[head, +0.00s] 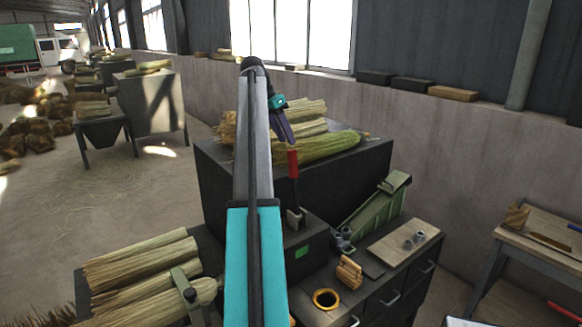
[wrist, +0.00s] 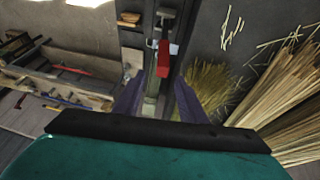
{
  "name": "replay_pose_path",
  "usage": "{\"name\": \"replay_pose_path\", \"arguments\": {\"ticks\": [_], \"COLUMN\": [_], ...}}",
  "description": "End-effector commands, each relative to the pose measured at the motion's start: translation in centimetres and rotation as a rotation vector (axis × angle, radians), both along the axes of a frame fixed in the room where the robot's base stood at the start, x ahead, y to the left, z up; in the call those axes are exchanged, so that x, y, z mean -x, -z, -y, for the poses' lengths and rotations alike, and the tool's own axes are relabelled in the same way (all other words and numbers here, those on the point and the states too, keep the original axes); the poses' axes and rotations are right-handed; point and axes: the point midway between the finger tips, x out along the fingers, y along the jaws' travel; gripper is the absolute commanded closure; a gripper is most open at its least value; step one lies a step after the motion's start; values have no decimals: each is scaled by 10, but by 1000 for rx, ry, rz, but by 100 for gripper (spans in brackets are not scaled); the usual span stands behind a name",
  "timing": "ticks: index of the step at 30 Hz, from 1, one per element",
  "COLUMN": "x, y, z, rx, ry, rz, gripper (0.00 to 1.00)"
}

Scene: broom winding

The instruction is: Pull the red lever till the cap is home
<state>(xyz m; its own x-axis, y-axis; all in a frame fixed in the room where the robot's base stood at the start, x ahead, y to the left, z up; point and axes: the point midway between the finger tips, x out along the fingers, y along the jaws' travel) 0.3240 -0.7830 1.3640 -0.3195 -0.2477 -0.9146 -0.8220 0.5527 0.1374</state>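The red lever (head: 293,165) stands upright from a metal bracket (head: 297,218) on the dark bench. In the wrist view its red handle (wrist: 164,58) lies just beyond the fingertips, roughly in line with the gap between them. My gripper (head: 289,141) points down with its purple fingers just above the lever's top. In the wrist view my gripper (wrist: 159,84) has its two fingers spread apart with nothing clasped. I cannot make out whether the fingertips overlap the handle's end. I cannot pick out the cap in either view.
Straw bundles (head: 325,147) lie on the dark box behind the lever. More bundles (head: 140,262) lie at the front left under a clamp (head: 186,285). A green chute (head: 375,213), a yellow ring (head: 325,299) and a wooden board (head: 405,241) are right of the lever.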

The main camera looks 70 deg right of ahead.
Motion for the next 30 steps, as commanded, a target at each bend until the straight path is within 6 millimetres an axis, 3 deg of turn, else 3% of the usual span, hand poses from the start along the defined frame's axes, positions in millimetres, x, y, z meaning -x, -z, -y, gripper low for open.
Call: {"name": "replay_pose_path", "arguments": {"ticks": [14, 30], "x": [-9, 8], "y": [9, 59], "z": [-3, 9], "rx": [-3, -5], "ry": [-14, -17], "rz": [0, -1], "gripper": [62, 62]}}
